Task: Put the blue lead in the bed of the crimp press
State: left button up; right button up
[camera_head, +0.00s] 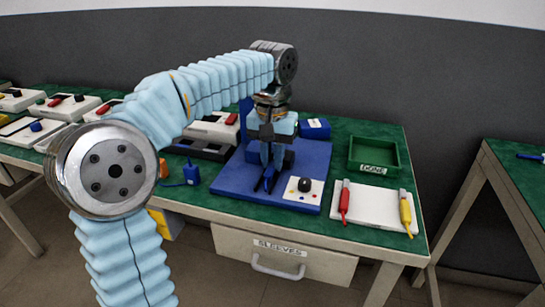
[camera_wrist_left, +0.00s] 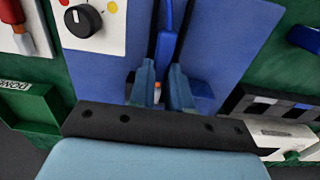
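The crimp press stands on a blue base (camera_head: 236,180), with a white dial panel (camera_head: 305,191) at its front right. My left gripper (camera_head: 265,184) points down over this base, hiding much of the press behind it. In the wrist view the blue lead (camera_wrist_left: 165,48) lies lengthwise between the two dark fingers of my left gripper (camera_wrist_left: 171,35). Its cord runs to the top edge, and a small orange and white bit shows near the finger roots. The fingers stand apart, one on each side. I cannot tell whether they touch the lead or whether it rests in the bed.
A white holder (camera_head: 373,208) carries a red lead (camera_head: 344,203) and a yellow lead (camera_head: 406,214). A green tray marked DONE (camera_head: 355,151) stands behind it. A small blue device (camera_head: 191,172) sits left of the press. Several white units crowd the table's left.

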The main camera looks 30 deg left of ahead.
aim_at(272, 163)
pick_arm(q)
jog(key=o, duration=0.3)
jog(key=shift+f, duration=0.3)
jog(key=shift+r+p, duration=0.3)
jog(key=shift+r, duration=6.4)
